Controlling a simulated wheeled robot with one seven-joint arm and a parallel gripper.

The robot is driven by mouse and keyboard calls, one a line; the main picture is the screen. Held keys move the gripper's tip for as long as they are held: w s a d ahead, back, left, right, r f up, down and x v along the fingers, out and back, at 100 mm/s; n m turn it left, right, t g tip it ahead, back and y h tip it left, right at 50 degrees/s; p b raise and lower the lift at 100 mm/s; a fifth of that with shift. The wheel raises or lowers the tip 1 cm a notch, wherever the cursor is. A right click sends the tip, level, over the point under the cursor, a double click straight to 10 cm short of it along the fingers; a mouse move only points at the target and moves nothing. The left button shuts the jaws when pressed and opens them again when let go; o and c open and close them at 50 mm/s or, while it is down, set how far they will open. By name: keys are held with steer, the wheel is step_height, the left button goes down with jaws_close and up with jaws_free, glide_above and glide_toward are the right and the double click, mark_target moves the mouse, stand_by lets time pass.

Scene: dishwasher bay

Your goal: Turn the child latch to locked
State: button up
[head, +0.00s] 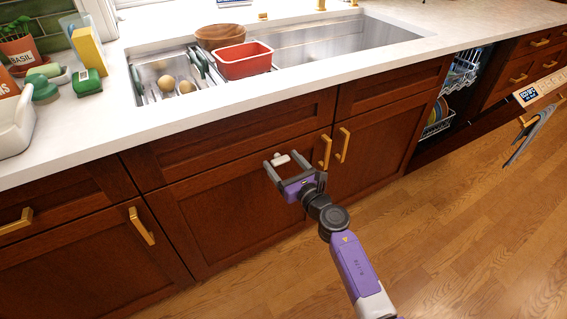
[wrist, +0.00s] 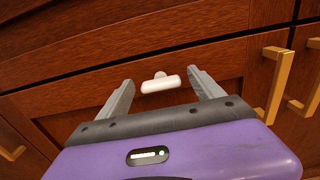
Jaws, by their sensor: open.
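The child latch (head: 281,160) is a small white piece on the upper part of a closed brown sink cabinet door. In the wrist view the latch (wrist: 160,83) shows as a white horizontal bar with a round knob at its upper edge. My gripper (head: 281,158) is open, its two grey fingers reaching toward the door on either side of the latch. In the wrist view my gripper (wrist: 162,80) has the latch between its fingers, with a gap on both sides. I cannot tell how far the fingertips are from the door.
Gold handles (head: 325,152) stand just right of the latch. The counter (head: 230,103) overhangs above, with a sink holding a red tub (head: 244,62). An open dishwasher (head: 452,90) is at the right. The wooden floor (head: 460,220) is clear.

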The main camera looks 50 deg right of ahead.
steer(key=c, duration=1.4)
steer(key=m+p, duration=0.2)
steer(key=m, duration=0.2)
steer(key=shift+d+r+m, duration=0.1)
steer(key=shift+m, duration=0.3)
steer(key=m+p, duration=0.1)
steer(key=m, duration=0.3)
steer(key=shift+d+m+p, duration=0.1)
steer(key=shift+m+p, duration=0.2)
steer(key=shift+p, duration=0.05)
steer(key=m+p, duration=0.1)
steer(key=m, duration=0.3)
steer(key=shift+s+f+m+p, duration=0.1)
steer(key=shift+f+m+p, duration=0.1)
steer(key=shift+m+p, duration=0.15)
steer(key=shift+d+f+m+p, duration=0.15)
steer(key=shift+m+p, duration=0.6)
steer(key=shift+m, duration=1.2)
steer(key=o, duration=1.4)
